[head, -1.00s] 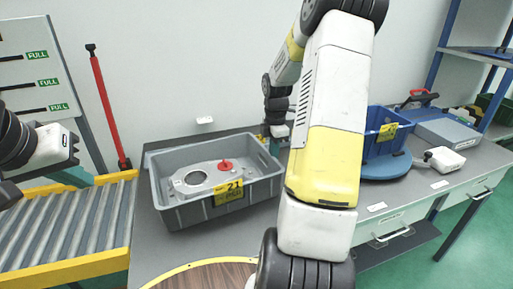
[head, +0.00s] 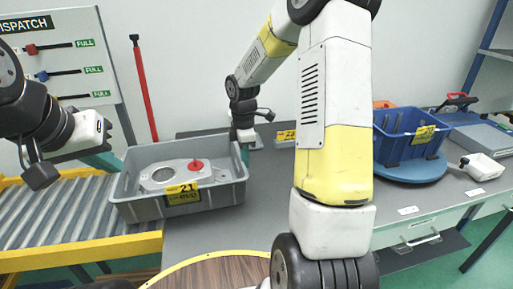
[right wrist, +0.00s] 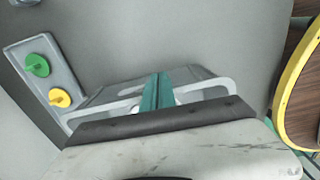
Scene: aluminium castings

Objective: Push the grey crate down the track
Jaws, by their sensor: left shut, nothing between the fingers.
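The grey crate (head: 222,195) carries a yellow label marked 21 and holds a pale casting (head: 165,175) with a red knob. It sits level, its left part over the yellow-edged end of the roller track (head: 50,215) and its right part over the grey table. My right gripper (head: 244,155) is at the crate's right end, by the far corner; contact is unclear. In the right wrist view its teal fingers (right wrist: 157,92) are together. My left gripper (head: 108,161) is shut and empty near the crate's far left corner, above the track.
A blue crate (head: 400,150) stands on a round blue base (head: 415,172) at the right. A round wooden top (head: 215,275) is at the front. A dispatch board (head: 65,60) and red pole (head: 144,90) stand behind the track.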

